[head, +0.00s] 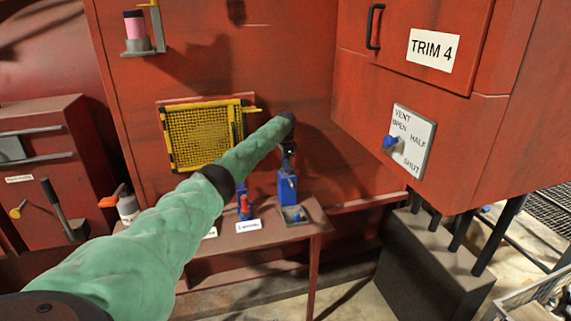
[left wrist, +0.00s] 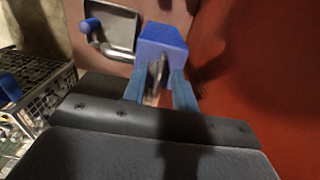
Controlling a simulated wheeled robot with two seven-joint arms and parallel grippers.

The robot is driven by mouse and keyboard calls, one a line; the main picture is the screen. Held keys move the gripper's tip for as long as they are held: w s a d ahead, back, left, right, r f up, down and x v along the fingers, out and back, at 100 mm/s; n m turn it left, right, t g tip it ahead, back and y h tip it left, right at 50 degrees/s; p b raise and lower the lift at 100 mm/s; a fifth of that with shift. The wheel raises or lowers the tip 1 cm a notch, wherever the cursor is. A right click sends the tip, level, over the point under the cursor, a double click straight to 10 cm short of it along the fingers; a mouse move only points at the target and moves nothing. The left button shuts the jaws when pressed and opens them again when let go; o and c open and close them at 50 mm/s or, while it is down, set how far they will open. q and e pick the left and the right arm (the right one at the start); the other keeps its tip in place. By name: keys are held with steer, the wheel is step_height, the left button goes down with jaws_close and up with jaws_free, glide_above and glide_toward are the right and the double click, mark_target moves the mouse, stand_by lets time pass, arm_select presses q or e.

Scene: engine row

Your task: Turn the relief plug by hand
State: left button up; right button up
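A blue block (head: 287,187) stands on the shelf under the end of my left arm, with a grey metal part on its face. I take this part to be the relief plug, but it is too small to be sure. In the left wrist view the blue block (left wrist: 161,42) is straight ahead and the grey metal part (left wrist: 154,78) lies between the fingers. My left gripper (left wrist: 160,88) is open, its fingers on either side of the part with gaps showing. In the head view the left gripper (head: 289,158) is small and dark. My right gripper is not in view.
A grey plate with a blue-knobbed lever (head: 294,215) lies beside the block on the red shelf (head: 262,243). A red and blue fitting (head: 243,204) and a white label (head: 248,226) are to its left. A red cabinet (head: 455,120) with a blue-knobbed dial juts out at right.

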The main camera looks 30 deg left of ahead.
arm_select(q)
steer(key=shift+f, duration=0.1)
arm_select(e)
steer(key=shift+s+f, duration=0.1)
arm_select(q)
steer(key=shift+f, duration=0.15)
jaws_close()
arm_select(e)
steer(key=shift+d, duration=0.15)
